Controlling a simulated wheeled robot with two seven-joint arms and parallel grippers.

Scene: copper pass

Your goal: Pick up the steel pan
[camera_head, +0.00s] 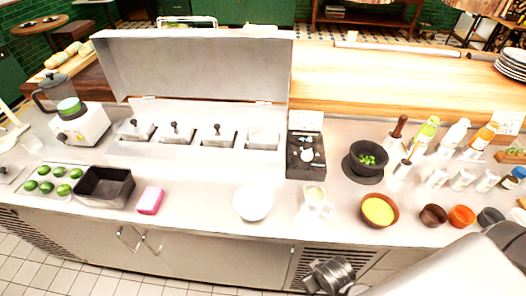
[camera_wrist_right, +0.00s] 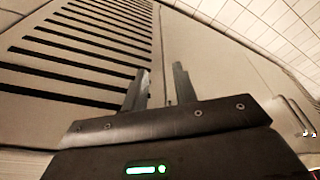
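In the head view, a steel rail with a raised lid (camera_head: 190,70) stands at the back of the counter. Several steel pans sit in its wells. Some have dark-knobbed lids, such as the one at the left (camera_head: 134,130). I cannot tell which of these is the task's steel pan. My right gripper (camera_wrist_right: 162,75) is open and empty in the right wrist view, facing the slatted cabinet front below the counter. My right wrist shows low in the head view, well below the pans. My left gripper is out of view.
A white bowl (camera_head: 253,202), pink block (camera_head: 150,200), black tub (camera_head: 104,186) and small jug (camera_head: 315,196) stand along the front. A yellow-filled bowl (camera_head: 380,210), a dark mortar (camera_head: 368,158) and bottles crowd the right. Counter between pink block and white bowl is clear.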

